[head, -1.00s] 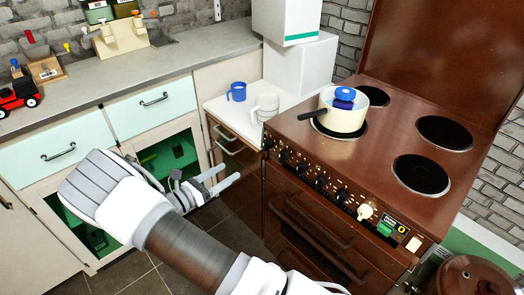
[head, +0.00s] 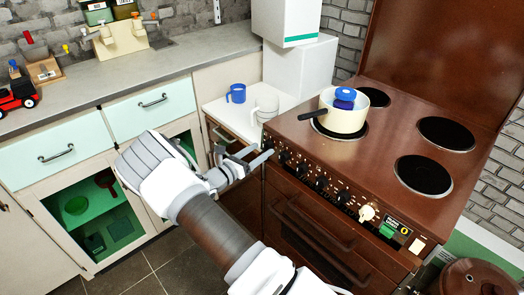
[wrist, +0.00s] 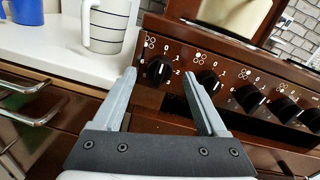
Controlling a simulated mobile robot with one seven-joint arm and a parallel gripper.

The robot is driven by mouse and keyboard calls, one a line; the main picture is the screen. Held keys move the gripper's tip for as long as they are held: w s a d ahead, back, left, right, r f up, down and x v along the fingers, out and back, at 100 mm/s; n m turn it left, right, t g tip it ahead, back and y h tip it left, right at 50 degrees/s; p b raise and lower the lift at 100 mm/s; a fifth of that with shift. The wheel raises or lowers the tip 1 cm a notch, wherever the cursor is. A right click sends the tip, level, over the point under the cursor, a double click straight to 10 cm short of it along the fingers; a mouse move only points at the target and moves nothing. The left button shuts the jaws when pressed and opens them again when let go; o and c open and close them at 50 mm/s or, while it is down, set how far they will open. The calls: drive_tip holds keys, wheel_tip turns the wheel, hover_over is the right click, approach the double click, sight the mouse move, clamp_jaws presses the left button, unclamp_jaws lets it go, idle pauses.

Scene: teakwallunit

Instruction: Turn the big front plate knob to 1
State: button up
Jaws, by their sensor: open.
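The brown stove (head: 395,150) has a row of black knobs along its front panel. In the wrist view the leftmost knob (wrist: 158,69) lies straight ahead, framed between my fingertips. A 0 is printed above it, and a small four-circle plate symbol stands at its upper left. A second knob (wrist: 208,82) is just right of my right finger, with more knobs beyond. I cannot tell which knob is the big front plate's. My gripper (head: 260,155) is open and empty, a little short of the panel's left end; it also shows in the wrist view (wrist: 160,76).
A white mug (head: 266,105) and a blue mug (head: 237,92) stand on the white counter left of the stove. Drawer handles (wrist: 30,115) project below that counter.

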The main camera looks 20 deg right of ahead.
drive_tip(key=shift+x, duration=0.9)
clamp_jaws()
